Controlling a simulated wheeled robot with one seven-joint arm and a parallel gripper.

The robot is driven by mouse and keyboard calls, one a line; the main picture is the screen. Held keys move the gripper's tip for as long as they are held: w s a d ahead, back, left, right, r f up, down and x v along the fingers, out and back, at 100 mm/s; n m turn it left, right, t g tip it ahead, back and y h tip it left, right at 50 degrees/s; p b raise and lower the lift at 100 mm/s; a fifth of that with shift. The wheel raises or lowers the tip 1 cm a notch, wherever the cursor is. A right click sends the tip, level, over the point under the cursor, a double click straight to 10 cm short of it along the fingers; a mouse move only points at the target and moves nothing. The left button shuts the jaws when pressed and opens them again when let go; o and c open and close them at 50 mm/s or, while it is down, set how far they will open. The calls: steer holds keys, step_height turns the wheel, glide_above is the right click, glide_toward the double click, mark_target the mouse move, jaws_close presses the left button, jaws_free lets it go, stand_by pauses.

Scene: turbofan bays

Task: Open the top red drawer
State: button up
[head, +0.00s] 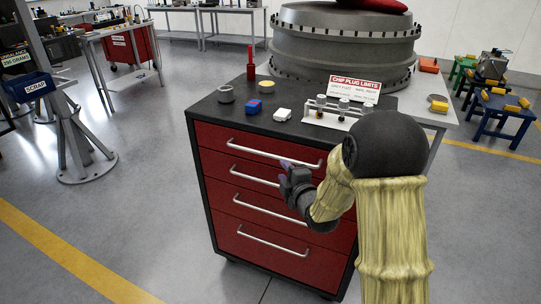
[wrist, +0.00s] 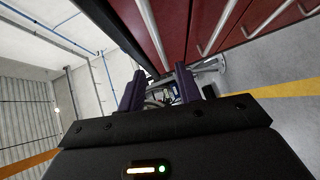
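The red drawer cabinet (head: 202,190) has a black frame and several red drawers with long silver bar handles. The top red drawer (head: 215,137) looks shut, flush with those below. Its handle (head: 250,149) also shows in the wrist view (wrist: 152,32), running down toward the gap between my fingers. My gripper (head: 287,165) is just in front of the drawer fronts, near the right half of the top handle. In the wrist view my gripper (wrist: 160,90) is open, its two purple fingers apart.
A grey stand (head: 85,165) is at left. The floor left of the cabinet is clear.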

mark_target(271, 157)
steer(key=p+x, duration=0.1)
steer(key=x, duration=1)
steer(key=shift+w+a+f, duration=0.1)
steer(key=shift+w, duration=0.25)
steer(key=shift+s, duration=0.1)
jaws_close()
